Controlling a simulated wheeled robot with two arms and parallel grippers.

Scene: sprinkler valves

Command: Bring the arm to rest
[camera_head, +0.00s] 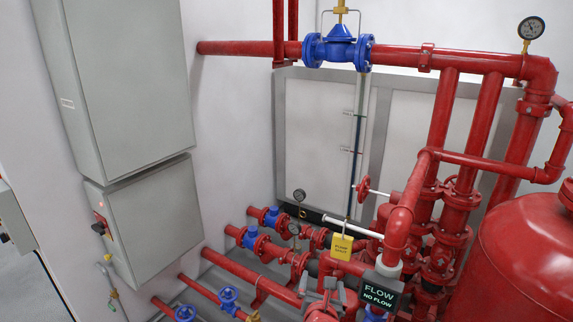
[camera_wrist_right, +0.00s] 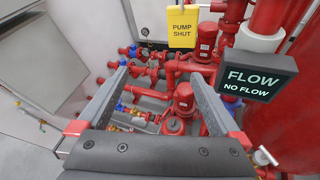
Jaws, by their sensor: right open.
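My right gripper (camera_head: 328,285) shows at the bottom of the head view, right of the middle, in front of the red pipes. In the right wrist view its two grey fingers (camera_wrist_right: 160,72) stand wide apart with nothing held between them. Red pipes and a red pump part (camera_wrist_right: 184,97) show beyond and between the fingers. I cannot tell the exact gap to them. My left gripper is in neither view.
A FLOW / NO FLOW sign (camera_head: 379,291) and a yellow PUMP SHUT tag (camera_head: 341,246) are close by. A red tank (camera_head: 525,262) stands at the right. Grey cabinets (camera_head: 130,80) hang at the left. A blue valve (camera_head: 338,48) sits on the upper pipe.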

